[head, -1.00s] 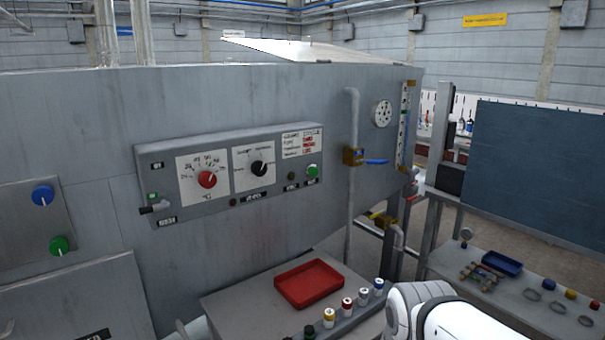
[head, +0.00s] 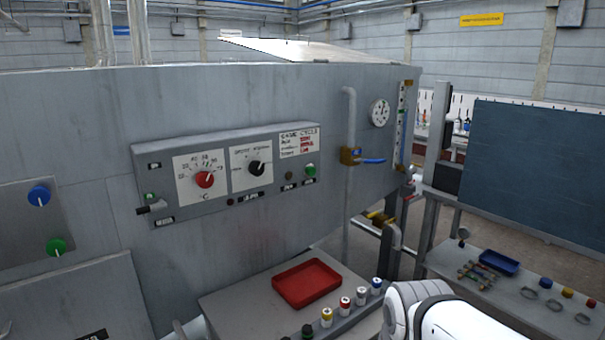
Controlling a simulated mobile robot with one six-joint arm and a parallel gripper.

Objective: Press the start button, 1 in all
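A grey control panel (head: 228,200) is mounted on the front of a large grey machine. A small green button (head: 310,170) is at the panel's right end, with a dark label under it. A dark brownish button or lamp (head: 289,175) is just left of it. A red knob (head: 204,179) and a black knob (head: 257,168) sit on white dials further left. The label texts are too small to read, so I cannot tell which one says start. My white arm shows at the bottom right, but my gripper is not in view.
A red tray (head: 306,297) lies on a low table below the panel, beside a row of several coloured-cap cylinders (head: 345,304). A pipe with a blue-handled valve (head: 372,161) stands right of the panel. A side table holds a blue tray (head: 502,263).

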